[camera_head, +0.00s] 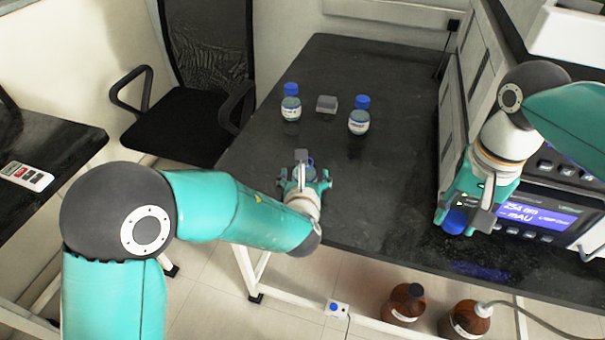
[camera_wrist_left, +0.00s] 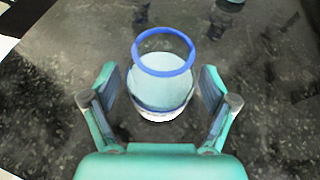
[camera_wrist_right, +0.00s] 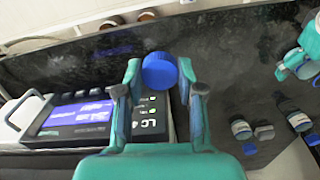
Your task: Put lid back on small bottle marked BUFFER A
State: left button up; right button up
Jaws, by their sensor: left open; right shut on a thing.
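An uncapped small bottle with a blue ring at its mouth (camera_wrist_left: 162,90) stands between the spread fingers of my left gripper (camera_wrist_left: 160,100); I cannot read its label. In the head view that bottle is mostly hidden by my left gripper (camera_head: 305,178), which is open around it near the table's middle. My right gripper (camera_head: 465,208) is shut on a blue lid (camera_head: 455,222), held at the right by the instrument. The lid also shows between the fingertips in the right wrist view (camera_wrist_right: 159,71).
Two blue-capped bottles (camera_head: 291,109) (camera_head: 358,122) stand farther back, with a small grey block (camera_head: 327,103) between them. An instrument with a lit display (camera_head: 540,215) stands at the right. The black table (camera_head: 385,190) is clear between the grippers. Brown bottles (camera_head: 404,303) stand below.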

pick_arm(q)
jog(key=c, duration=1.4)
jog(key=shift+r, duration=0.1)
